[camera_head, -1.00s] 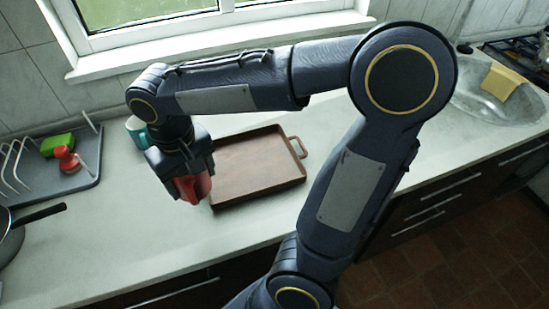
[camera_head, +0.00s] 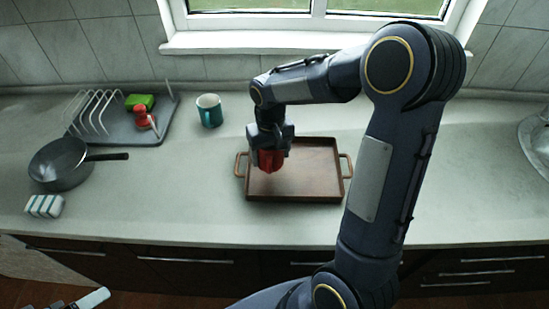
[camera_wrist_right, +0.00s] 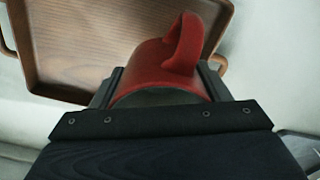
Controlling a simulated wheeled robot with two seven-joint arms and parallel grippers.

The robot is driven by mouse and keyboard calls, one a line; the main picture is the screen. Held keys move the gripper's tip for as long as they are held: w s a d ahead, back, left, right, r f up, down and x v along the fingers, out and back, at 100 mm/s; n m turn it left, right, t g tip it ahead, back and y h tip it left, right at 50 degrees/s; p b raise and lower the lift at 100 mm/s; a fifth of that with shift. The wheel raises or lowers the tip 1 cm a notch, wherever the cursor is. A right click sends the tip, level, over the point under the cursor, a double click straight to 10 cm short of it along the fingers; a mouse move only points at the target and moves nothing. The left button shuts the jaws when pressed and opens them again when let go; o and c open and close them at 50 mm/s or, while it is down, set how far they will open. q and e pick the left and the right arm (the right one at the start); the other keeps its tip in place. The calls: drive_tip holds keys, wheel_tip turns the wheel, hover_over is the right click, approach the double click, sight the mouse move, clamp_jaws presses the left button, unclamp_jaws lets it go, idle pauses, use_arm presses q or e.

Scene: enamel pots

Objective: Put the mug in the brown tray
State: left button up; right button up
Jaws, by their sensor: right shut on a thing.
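A red mug (camera_head: 271,161) hangs in my right gripper (camera_head: 269,150), which points down over the left part of the brown tray (camera_head: 318,194). In the wrist view the red mug (camera_wrist_right: 165,68) sits between the jaws of the right gripper (camera_wrist_right: 163,92), its handle toward the top. The tray (camera_wrist_right: 85,88) shows behind it there. The mug appears above the tray floor; the exact gap is unclear. A second mug, teal with a pale inside (camera_head: 209,112), stands on the counter left of the tray.
A dish rack (camera_head: 115,126) with a green item (camera_head: 140,101) and a red item (camera_head: 144,118) stands at the back left. A dark pan (camera_head: 62,163) and a striped sponge (camera_head: 44,206) lie before it. A sink (camera_head: 537,135) is far right. The counter before the tray is clear.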

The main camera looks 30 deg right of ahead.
sight(274, 161)
drive_tip(key=shift+w+d+f, duration=0.3)
drive_tip(key=shift+d+f, duration=0.15)
drive_tip(key=shift+f, duration=0.15)
drive_tip(key=f, duration=0.3)
drive_tip(key=shift+w+d+f, duration=0.1)
drive_tip(key=shift+w+d, duration=0.1)
drive_tip(key=shift+d, duration=0.15)
drive_tip(key=shift+f, duration=0.4)
drive_tip(key=shift+f, duration=0.1)
drive_tip(key=o, duration=1.2)
drive_tip(key=shift+c, duration=0.2)
